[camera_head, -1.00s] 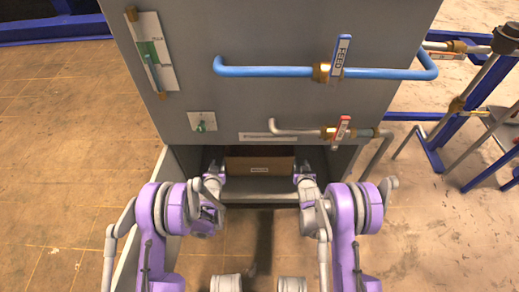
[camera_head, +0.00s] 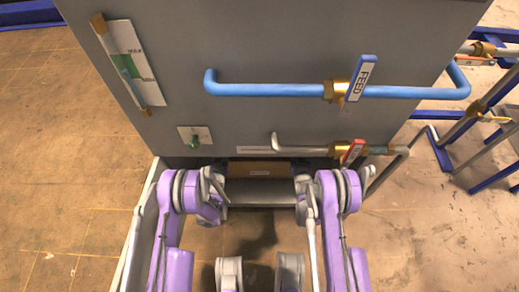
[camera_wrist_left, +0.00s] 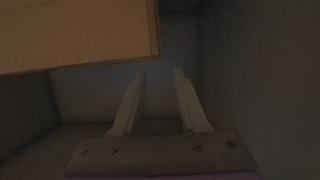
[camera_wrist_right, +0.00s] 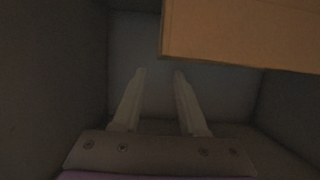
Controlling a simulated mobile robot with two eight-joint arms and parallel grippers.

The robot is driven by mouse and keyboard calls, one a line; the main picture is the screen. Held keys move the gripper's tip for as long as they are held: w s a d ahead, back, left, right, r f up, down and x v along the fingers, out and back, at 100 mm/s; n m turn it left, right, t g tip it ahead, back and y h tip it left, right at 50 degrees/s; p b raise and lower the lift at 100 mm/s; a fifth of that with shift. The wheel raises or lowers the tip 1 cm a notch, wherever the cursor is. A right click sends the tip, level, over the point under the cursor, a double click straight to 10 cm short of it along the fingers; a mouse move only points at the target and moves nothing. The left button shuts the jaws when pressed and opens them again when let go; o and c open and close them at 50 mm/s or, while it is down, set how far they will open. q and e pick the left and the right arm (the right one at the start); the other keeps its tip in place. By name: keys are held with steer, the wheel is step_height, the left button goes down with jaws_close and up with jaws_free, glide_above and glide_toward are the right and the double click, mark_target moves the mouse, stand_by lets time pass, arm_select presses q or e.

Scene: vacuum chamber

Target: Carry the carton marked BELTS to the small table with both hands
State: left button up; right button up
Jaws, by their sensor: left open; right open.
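A brown carton (camera_head: 243,168) sits inside the dark lower opening of the grey cabinet, between my two arms. A small pale label shows on its front, too small to read. The carton fills the upper left of the left wrist view (camera_wrist_left: 75,35) and the upper right of the right wrist view (camera_wrist_right: 240,35). My left gripper (camera_wrist_left: 160,72) is open and empty, beside one end of the carton. My right gripper (camera_wrist_right: 160,72) is open and empty, beside the other end. Neither visibly touches it. In the head view both fingertips are hidden. The small table is not in view.
The grey cabinet (camera_head: 270,45) stands over the opening, with its walls close beside both grippers. A blue pipe with a FEED valve (camera_head: 360,80) and a smaller red-handled valve (camera_head: 352,152) stick out above my arms. Open floor (camera_head: 60,170) lies to the left.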

arm_select(q)
steer(key=x, duration=1.1)
arm_select(e)
steer(key=x, duration=1.1)
arm_select(q)
jaws_close()
arm_select(e)
jaws_close()
